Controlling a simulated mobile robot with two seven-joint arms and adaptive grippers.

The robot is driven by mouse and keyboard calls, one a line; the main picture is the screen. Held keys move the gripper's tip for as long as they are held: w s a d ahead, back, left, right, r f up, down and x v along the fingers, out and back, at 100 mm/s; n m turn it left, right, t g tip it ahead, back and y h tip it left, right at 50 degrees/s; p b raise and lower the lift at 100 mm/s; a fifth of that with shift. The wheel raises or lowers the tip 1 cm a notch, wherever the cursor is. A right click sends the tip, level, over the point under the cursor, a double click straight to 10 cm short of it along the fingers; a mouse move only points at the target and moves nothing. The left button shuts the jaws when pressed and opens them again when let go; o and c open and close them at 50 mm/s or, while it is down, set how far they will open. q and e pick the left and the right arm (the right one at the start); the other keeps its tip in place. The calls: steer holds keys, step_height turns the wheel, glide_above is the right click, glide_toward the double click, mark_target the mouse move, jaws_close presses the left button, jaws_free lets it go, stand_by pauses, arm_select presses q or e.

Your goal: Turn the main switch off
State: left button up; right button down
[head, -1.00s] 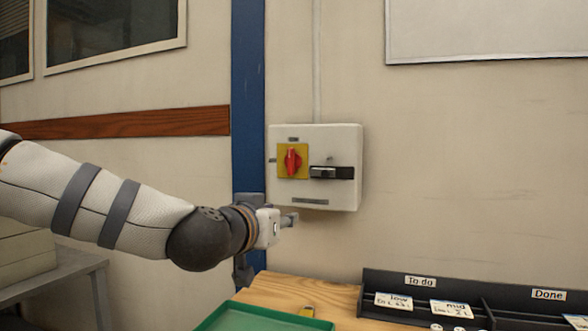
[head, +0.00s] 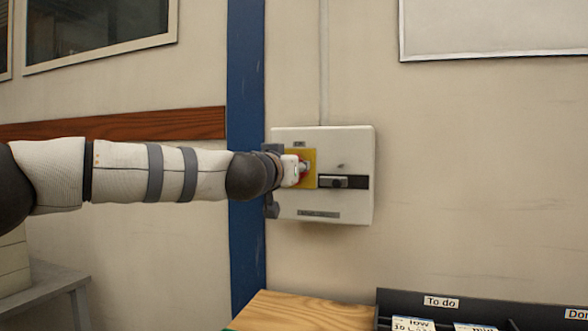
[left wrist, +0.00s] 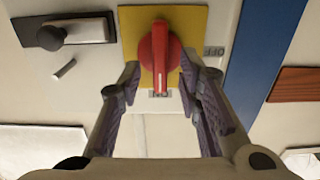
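The main switch is a red rotary handle on a yellow plate (head: 309,180), on a pale wall box (head: 350,208). In the left wrist view, which looks upside down, the red handle (left wrist: 160,50) stands upright in the picture, in line with the ON label (left wrist: 159,93). The OFF label (left wrist: 213,51) is at its right. My left gripper (head: 303,168) is at the switch and hides most of the handle in the head view. In the left wrist view its fingers (left wrist: 160,76) are open, one on each side of the handle with gaps. My right gripper is not in view.
A blue post (head: 247,258) runs up the wall next to the box. A wooden table (head: 300,310) and a black labelled rack (head: 395,297) are below.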

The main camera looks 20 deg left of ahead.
arm_select(q)
steer(key=shift+w+f, duration=0.15)
steer(key=shift+w, duration=0.2)
jaws_close()
steer(key=shift+n, duration=0.3)
steer(key=n, duration=1.7)
steer(key=shift+a+f+p, duration=0.3)
steer(key=shift+f, duration=0.1)
steer(key=shift+n, duration=0.3)
